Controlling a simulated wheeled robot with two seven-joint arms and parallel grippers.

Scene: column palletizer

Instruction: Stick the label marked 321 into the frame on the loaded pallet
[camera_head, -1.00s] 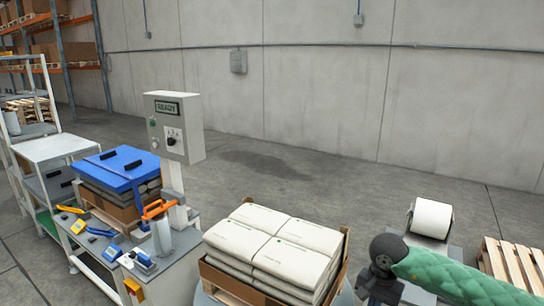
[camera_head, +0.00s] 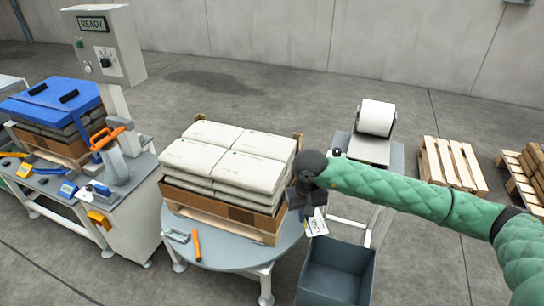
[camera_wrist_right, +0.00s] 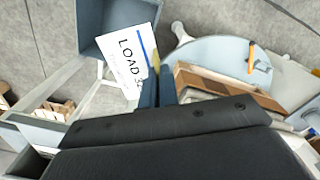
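My right gripper (camera_head: 312,204) is shut on a white label (camera_head: 317,224). In the right wrist view the label (camera_wrist_right: 124,52) reads "LOAD 3", with a blue stripe at one edge; the rest of the number is hidden near the fingers (camera_wrist_right: 156,92). The loaded pallet (camera_head: 265,238) stands on a round grey table, with white bags (camera_head: 228,158) stacked in a brown cardboard tray (camera_head: 225,208). The gripper and label are just right of the load, apart from it. I cannot make out the label frame on the pallet. My left gripper is not in view.
An open grey bin (camera_head: 336,278) stands below the label. A white roll (camera_head: 376,118) sits on a stand behind my right arm. An orange-handled tool (camera_head: 196,243) lies on the round table (camera_head: 215,262). A control box (camera_head: 104,46) reads "READY" at left.

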